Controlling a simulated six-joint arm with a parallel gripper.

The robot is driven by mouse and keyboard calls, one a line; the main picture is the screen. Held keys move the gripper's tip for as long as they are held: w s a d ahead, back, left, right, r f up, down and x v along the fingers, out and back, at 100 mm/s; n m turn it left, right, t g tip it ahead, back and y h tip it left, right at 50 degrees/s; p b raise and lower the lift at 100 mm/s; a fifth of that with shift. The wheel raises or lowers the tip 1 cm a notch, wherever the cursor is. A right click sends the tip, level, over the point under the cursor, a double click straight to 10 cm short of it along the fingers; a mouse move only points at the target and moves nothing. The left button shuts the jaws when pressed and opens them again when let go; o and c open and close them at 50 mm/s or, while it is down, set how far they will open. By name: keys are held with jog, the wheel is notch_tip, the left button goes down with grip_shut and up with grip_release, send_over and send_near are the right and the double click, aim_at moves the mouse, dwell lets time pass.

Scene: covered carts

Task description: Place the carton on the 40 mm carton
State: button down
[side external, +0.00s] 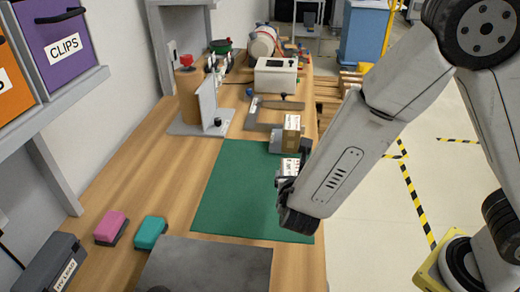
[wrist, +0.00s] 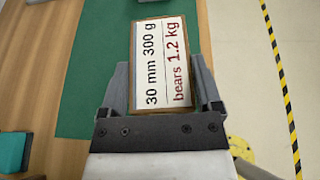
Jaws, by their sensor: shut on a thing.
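My gripper (side external: 293,178) is over the right part of the green mat in the side view. In the wrist view my gripper (wrist: 162,82) has its two fingers on either side of a carton (wrist: 163,60) labelled "30 mm 300 g, bears 1.2 kg" and is shut on it. The held carton's pale face (side external: 289,168) also shows in the side view, partly hidden by the fingers.
The green mat (side external: 225,195) looks clear left of my gripper. Pink (side external: 111,227) and teal (side external: 151,232) blocks lie at the front left, by a grey plate (side external: 205,268). A white box (side external: 275,76) and a brown cylinder (side external: 188,95) stand farther back.

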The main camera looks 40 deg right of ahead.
jog(key=w+d+r, duration=0.3)
jog(key=d+r, duration=0.3)
jog(key=d, duration=0.2)
jog(key=w+d+r, duration=0.3)
jog(key=d+r, duration=0.3)
jog(key=d, duration=0.3)
jog(key=shift+r+m+g+h, duration=0.3)
jog(key=shift+m+g, duration=0.1)
jog(key=shift+w+a, duration=0.1)
jog(key=shift+w, duration=0.05)
send_over(292, 126)
jog(key=s, duration=0.1)
notch_tip(292, 126, down, 9)
jog(key=shift+r, duration=0.2)
jog(key=shift+w+f, duration=0.3)
jog(key=shift+f, duration=0.1)
jog(key=shift+w+f, duration=0.3)
jog(key=shift+f, duration=1.55)
